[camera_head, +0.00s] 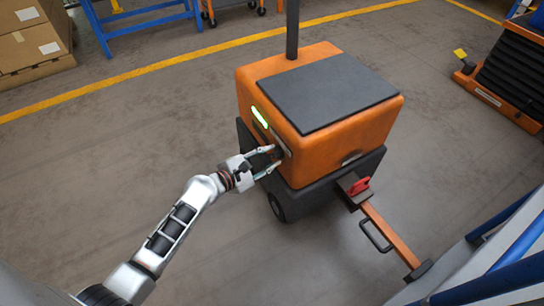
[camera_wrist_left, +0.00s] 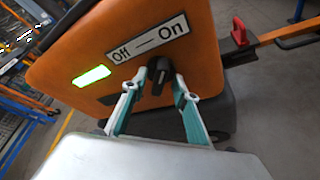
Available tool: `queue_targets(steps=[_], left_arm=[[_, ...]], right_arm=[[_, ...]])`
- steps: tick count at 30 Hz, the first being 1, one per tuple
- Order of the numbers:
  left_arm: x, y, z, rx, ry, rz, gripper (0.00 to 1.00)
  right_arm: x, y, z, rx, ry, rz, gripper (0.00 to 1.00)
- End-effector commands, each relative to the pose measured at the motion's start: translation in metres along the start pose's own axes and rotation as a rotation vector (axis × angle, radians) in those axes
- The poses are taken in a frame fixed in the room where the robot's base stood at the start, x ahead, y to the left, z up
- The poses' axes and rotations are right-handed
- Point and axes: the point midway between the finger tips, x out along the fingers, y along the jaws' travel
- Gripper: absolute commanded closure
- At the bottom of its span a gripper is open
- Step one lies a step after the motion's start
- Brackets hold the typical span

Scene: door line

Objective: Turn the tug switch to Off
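The orange tug (camera_head: 325,125) stands on the floor with its switch panel facing my left arm. In the left wrist view the switch is a black knob (camera_wrist_left: 159,74) on the tug's orange side (camera_wrist_left: 196,55), below a white label (camera_wrist_left: 148,39) reading "Off — On". I cannot tell clearly which word the knob points to. My left gripper (camera_head: 276,157) is at the panel. In the wrist view its teal-edged fingers (camera_wrist_left: 159,84) are apart, one on each side of the knob, with gaps visible. My right gripper is not in view.
A green light (camera_wrist_left: 91,76) glows beside the switch. The tug carries a dark mast (camera_head: 292,28) and an orange drawbar (camera_head: 390,236) with a red part (camera_head: 359,186). Cardboard boxes (camera_head: 32,42) stand back left, a blue rack (camera_head: 490,265) front right. The floor to the left is clear.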

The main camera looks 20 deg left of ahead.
Motion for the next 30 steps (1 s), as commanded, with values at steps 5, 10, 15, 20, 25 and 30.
queue_targets(steps=[5,10,15,20,25,30], left_arm=[[0.006,0.000,0.001,0.001,0.000,0.000,0.71],[0.006,0.001,0.001,0.002,-0.001,0.001,0.71],[0.006,0.001,0.001,0.002,-0.001,0.000,1.00],[0.006,0.000,0.001,0.001,-0.001,0.000,1.00],[0.006,0.002,0.002,-0.013,-0.001,-0.005,1.00],[0.006,0.006,0.004,-0.065,-0.003,-0.027,1.00]], right_arm=[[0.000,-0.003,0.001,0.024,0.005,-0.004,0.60],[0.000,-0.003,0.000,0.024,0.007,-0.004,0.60],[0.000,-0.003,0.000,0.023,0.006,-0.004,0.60],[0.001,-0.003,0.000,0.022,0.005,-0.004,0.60],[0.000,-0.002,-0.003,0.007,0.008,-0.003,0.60],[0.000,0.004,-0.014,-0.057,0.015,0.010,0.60]])
